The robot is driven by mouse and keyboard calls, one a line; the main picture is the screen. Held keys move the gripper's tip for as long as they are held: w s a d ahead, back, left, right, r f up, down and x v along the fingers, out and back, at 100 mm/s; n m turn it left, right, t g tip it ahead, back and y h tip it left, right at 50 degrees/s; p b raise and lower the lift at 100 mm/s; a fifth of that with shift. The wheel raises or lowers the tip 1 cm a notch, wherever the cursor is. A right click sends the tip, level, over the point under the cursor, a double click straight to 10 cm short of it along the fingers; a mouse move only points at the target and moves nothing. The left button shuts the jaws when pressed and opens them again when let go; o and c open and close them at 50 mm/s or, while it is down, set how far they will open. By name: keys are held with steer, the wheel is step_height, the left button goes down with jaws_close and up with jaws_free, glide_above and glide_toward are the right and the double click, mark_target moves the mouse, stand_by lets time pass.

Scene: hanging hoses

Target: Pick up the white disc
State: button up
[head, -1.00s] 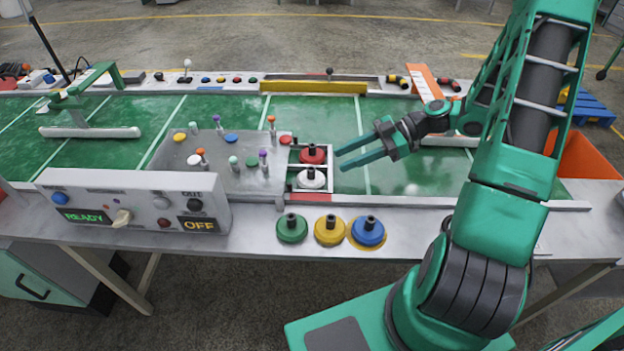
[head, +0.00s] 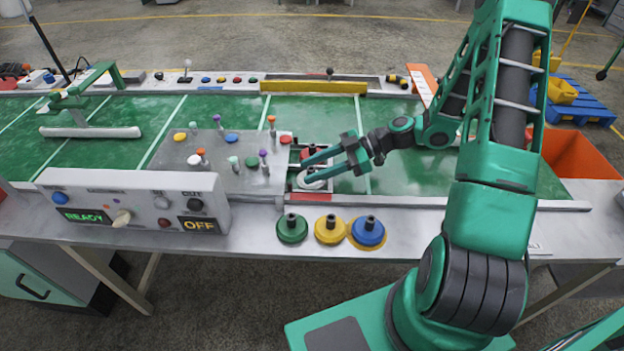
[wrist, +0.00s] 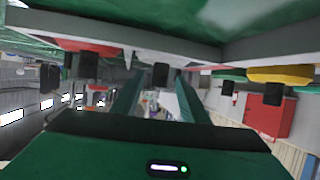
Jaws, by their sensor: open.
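The white disc (head: 311,186) sits in the near cell of a small white frame at the right edge of the grey peg panel. In the head view my gripper partly covers it, and its knob is hidden there. My gripper (head: 306,168) is open, with its two fingers reaching left over the disc. In the wrist view a black knob (wrist: 160,74), apparently the white disc's, shows between the open fingers. I cannot tell whether the fingers touch it.
A red disc lies in the cell just behind, mostly covered by my gripper. Green (head: 292,229), yellow (head: 330,230) and blue (head: 367,232) discs stand along the table's front edge. The peg panel (head: 213,180) with several pegs is to the left. Green board right of my gripper is clear.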

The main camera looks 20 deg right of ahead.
steer(key=shift+w+a+f, duration=0.1)
steer(key=shift+a+f, duration=0.05)
steer(key=shift+a, duration=0.25)
jaws_close()
